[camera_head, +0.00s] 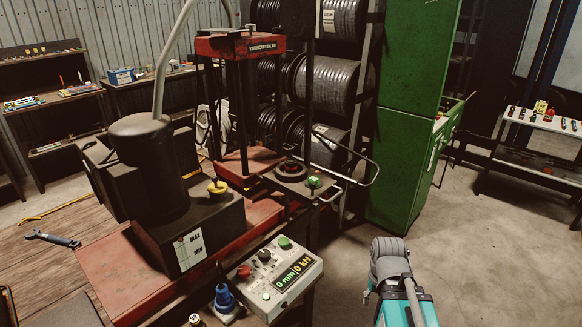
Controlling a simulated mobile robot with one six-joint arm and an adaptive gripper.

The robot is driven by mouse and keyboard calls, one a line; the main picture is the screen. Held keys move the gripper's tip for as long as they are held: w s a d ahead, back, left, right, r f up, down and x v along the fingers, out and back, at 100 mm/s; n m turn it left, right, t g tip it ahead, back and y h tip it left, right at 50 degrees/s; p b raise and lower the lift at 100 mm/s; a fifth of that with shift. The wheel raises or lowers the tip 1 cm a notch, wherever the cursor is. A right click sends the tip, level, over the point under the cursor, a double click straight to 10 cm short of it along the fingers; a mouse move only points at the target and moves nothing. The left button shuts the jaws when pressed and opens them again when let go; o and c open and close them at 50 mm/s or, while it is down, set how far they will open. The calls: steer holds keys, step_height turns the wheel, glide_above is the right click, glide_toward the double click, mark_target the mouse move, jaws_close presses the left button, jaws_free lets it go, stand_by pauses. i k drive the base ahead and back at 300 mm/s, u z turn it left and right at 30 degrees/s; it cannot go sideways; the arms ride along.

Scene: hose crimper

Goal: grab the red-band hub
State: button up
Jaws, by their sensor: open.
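I cannot pick out the red-band hub with certainty. A dark round piece with a reddish ring (291,167) sits on the small plate at the foot of the red press; it is too small to tell whether it is the hub. Small parts on the table at right are also too small to identify. Part of my own arm, grey and teal, shows at the bottom right of centre. My gripper's fingers do not show.
The red press (240,46) stands behind a dark pump unit (162,178) on a red base. Hose reels (330,86) and a green cabinet (403,160) stand behind. Floor is clear before the right table (540,123).

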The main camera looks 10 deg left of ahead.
mark_target(290, 169)
steer(key=u, duration=0.8)
steer(key=k, duration=1.1)
steer(key=z, duration=0.25)
steer(key=i, duration=0.95)
steer(key=u, duration=0.05)
